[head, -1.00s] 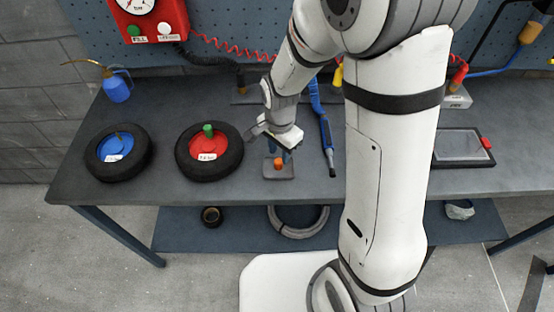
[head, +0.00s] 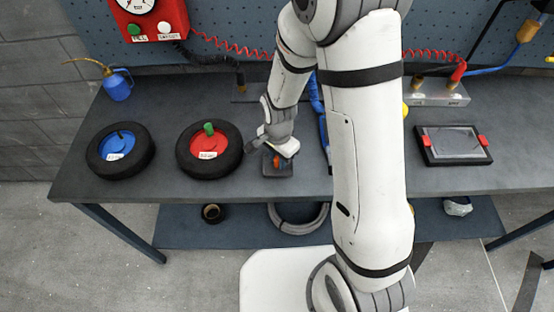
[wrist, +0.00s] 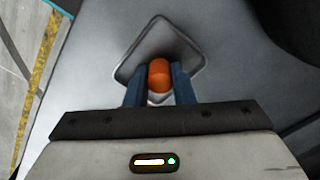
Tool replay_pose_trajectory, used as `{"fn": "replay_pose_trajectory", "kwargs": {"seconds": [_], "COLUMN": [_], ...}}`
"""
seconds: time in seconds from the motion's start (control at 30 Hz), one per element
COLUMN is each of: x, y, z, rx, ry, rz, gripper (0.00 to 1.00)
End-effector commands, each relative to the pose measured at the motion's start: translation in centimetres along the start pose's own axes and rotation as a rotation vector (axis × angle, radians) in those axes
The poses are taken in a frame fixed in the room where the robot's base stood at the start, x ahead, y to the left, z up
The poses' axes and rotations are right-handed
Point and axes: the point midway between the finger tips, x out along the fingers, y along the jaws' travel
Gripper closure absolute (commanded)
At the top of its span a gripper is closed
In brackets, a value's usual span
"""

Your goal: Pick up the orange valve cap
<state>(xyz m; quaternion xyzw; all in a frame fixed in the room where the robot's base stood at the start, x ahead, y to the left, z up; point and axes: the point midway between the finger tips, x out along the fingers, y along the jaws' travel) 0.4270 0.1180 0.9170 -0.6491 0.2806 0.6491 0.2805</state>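The orange valve cap (wrist: 159,75) sits at a small grey square tray (wrist: 186,52) on the bench. In the head view the cap (head: 276,161) is partly hidden by my gripper (head: 275,158), which has come down over the tray (head: 279,171). In the wrist view the two blue fingers of my gripper (wrist: 159,82) stand on either side of the cap, with little or no gap visible. I cannot tell whether they press on it or whether the cap is off the tray.
A tyre with a red hub (head: 209,151) and green cap lies just left of my gripper; a blue-hubbed tyre (head: 120,151) lies farther left. A blue tool (head: 323,130) is close on the right, partly behind my arm. A framed panel (head: 454,145) lies at the right.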

Motion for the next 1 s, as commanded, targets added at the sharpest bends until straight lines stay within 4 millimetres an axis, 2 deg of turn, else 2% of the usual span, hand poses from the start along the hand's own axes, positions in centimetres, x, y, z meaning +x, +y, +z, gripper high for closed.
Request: {"fn": "replay_pose_trajectory", "kwargs": {"seconds": [0.1,0.47,0.57,1.0], "x": [0.0,-0.4,-1.5,-8.9], "y": [0.0,-0.1,-0.1,-0.1], "z": [0.0,0.0,0.0,0.0], "rx": [0.0,-0.001,-0.001,-0.002], "ry": [0.0,0.001,0.002,0.002], "rz": [0.0,-0.002,-0.005,-0.004], "gripper": [1.0,1.0,1.0,1.0]}}
